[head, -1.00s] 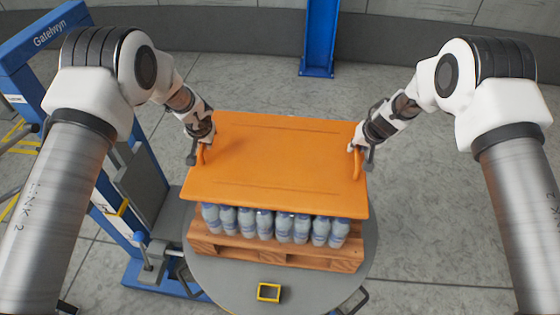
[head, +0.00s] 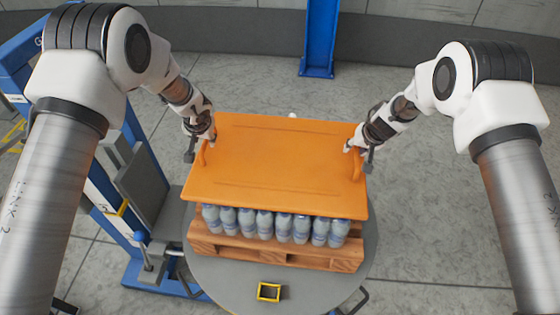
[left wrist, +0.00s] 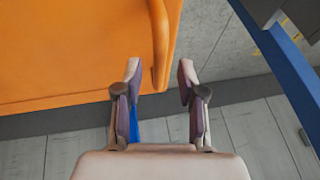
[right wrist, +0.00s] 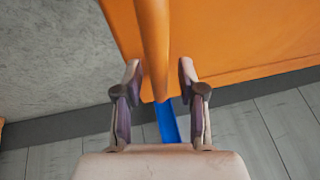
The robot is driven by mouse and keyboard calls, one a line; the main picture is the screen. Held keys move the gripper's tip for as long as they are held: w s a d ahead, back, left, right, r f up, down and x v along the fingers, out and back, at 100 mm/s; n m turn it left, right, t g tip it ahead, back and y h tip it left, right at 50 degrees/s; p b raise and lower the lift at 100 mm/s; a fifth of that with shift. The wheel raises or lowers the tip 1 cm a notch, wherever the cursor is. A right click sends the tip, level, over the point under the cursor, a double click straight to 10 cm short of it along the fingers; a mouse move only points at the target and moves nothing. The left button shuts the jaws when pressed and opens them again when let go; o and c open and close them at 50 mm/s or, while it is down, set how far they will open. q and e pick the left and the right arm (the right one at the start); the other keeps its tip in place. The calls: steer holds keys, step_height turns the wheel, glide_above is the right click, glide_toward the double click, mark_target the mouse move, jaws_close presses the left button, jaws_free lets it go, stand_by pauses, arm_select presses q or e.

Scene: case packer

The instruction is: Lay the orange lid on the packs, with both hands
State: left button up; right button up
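The orange lid (head: 277,165) lies over the packs of bottles (head: 265,223), which show under its near edge. Whether it sits fully on all of them is hidden. My left gripper (head: 203,146) is open at the left handle (head: 204,157); in the left wrist view the end of that handle (left wrist: 161,72) reaches between the spread fingers (left wrist: 158,75). My right gripper (head: 354,149) is open at the right handle (head: 356,167); in the right wrist view the handle (right wrist: 154,50) lies between the fingers (right wrist: 158,75), clear of the right one.
The bottles stand on a wooden pallet (head: 277,256) on a round grey turntable (head: 225,285). A small yellow frame (head: 268,292) is on its near side. A blue machine frame (head: 110,215) stands close on the left. A blue post (head: 319,40) stands behind. Floor on the right is clear.

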steer(key=shift+s+r, duration=0.1)
steer(key=shift+d+r, duration=0.1)
arm_select(q)
steer(key=v, duration=0.7)
steer(key=shift+s+r, duration=0.2)
steer(key=shift+r, duration=0.1)
arm_select(e)
steer(key=v, duration=1.1)
steer(key=shift+s+r, duration=0.2)
steer(key=shift+r, duration=0.1)
arm_select(q)
steer(key=shift+s, duration=0.1)
arm_select(e)
steer(key=shift+s, duration=0.1)
